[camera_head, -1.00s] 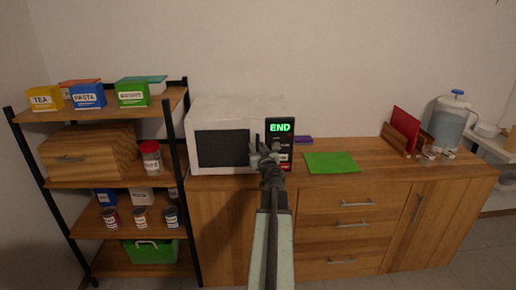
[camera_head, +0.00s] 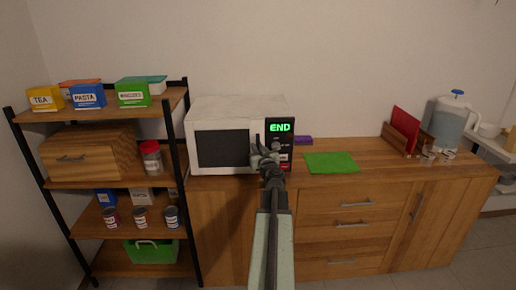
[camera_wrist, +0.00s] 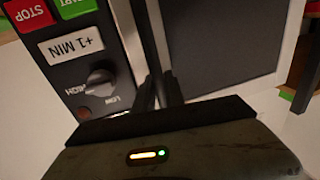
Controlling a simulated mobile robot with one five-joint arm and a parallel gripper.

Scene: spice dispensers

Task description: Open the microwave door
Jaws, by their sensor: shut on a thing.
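The white microwave (camera_head: 236,108) stands on the left end of the wooden counter. Its door (camera_head: 222,148), with a dark window, looks shut or nearly so; I cannot tell if there is a small gap. The black control panel (camera_head: 279,138) shows a green END. My gripper (camera_head: 263,158) is at the door's right edge, beside the panel. In the wrist view my gripper (camera_wrist: 160,92) is shut on the dark upright door handle (camera_wrist: 147,40), between the panel's knob (camera_wrist: 101,79) and the dark window (camera_wrist: 215,45). The fingers hide part of the handle.
A green mat (camera_head: 332,162) lies on the counter right of the microwave. A shelf rack (camera_head: 150,185) with boxes and jars stands close on the left. A red item in a wooden holder (camera_head: 397,142) and a water dispenser (camera_head: 450,122) are at the right.

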